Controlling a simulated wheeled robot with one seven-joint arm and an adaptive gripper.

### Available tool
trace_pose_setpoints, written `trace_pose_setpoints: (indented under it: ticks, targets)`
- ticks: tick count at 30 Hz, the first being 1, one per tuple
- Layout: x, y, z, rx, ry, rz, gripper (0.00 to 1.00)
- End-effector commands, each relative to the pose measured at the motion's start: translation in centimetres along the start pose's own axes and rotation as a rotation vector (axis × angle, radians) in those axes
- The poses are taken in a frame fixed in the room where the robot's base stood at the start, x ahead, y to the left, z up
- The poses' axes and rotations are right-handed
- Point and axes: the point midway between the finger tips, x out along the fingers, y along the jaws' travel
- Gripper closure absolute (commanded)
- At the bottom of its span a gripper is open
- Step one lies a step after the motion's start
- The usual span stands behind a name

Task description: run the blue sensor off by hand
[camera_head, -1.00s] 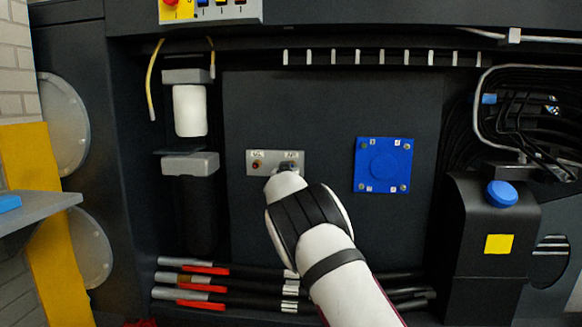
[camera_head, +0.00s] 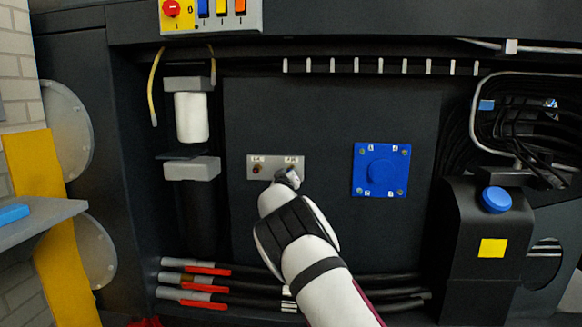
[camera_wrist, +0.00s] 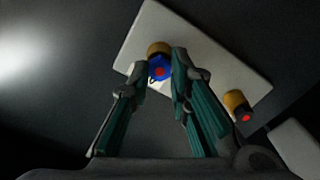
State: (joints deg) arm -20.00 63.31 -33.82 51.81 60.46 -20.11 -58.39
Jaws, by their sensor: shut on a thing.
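The blue sensor (camera_wrist: 153,66), with a red centre, is between the fingertips of my gripper (camera_wrist: 160,73) in the wrist view. My gripper is shut on it. A brass fitting (camera_wrist: 158,48) shows just beyond the sensor, on a light grey plate (camera_wrist: 205,50). I cannot tell whether sensor and fitting touch. A second brass fitting (camera_wrist: 236,101) with a red-centred end is on the same plate, free of the gripper. In the head view my gripper (camera_head: 289,178) is just below the right fitting of the plate (camera_head: 273,160); the sensor is hidden there.
A blue square plate (camera_head: 381,151) is right of the grey plate. Hoses with red sleeves (camera_head: 206,286) run below. A black tank with a blue cap (camera_head: 496,199) stands at right, and a grey-headed filter (camera_head: 192,168) at left.

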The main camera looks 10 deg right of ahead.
Motion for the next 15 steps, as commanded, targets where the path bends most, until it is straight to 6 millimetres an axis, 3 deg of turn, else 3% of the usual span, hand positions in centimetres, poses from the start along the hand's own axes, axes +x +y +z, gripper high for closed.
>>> trace_pose_setpoints:
  ticks: [9, 15]
  targets:
    - [-0.05, -0.1, 0.17, -0.49, 0.0, 0.002, 1.0]
    - [-0.06, 0.07, 0.12, -0.571, -0.001, 0.001, 1.0]
